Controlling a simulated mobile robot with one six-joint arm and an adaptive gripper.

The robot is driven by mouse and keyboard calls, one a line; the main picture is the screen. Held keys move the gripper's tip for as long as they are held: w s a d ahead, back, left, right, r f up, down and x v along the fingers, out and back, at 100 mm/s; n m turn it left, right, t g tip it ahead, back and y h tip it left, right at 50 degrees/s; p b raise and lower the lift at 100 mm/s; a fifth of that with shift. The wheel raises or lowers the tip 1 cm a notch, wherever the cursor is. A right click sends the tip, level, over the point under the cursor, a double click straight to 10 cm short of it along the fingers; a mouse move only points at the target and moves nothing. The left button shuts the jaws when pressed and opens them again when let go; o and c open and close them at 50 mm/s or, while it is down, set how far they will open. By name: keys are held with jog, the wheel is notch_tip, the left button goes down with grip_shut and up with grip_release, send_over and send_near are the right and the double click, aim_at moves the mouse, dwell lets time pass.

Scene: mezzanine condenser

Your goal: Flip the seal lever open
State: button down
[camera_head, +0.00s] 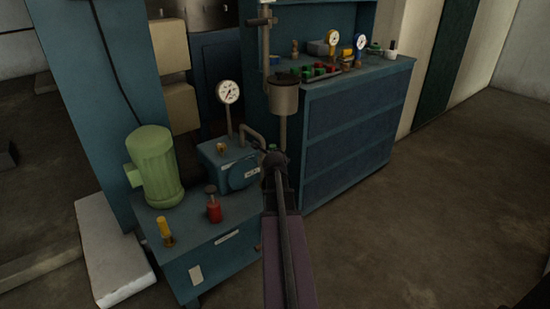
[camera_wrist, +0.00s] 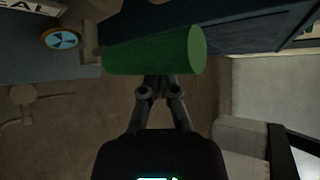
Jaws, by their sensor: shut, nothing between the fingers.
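The seal lever shows in the wrist view as a thick green cylindrical handle (camera_wrist: 155,51), lying nearly level across the upper middle. Its left end meets a grey-brown mount. Part of a label (camera_wrist: 30,6) reading "EAL" is at the top left, beside a yellow-ringed blue round part (camera_wrist: 62,38). My gripper (camera_wrist: 158,82) is shut and empty, its fingertips at the lower edge of the green handle. I cannot tell whether they touch it. In the head view my arm hides most of this spot; a small green bit (camera_head: 271,147) shows just beyond the wrist.
A blue unit (camera_head: 228,166) with a gauge (camera_head: 228,92), a green motor (camera_head: 154,168) and a red-bodied valve (camera_head: 213,206) stand left of my arm. A blue cabinet (camera_head: 345,140) with gauges on top stands behind right. The floor at right is clear.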

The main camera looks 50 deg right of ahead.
jog(key=s+a, duration=0.5)
jog(key=s, duration=0.1)
dwell(0.8)
jog(key=shift+w+f, duration=0.1)
dwell(0.5)
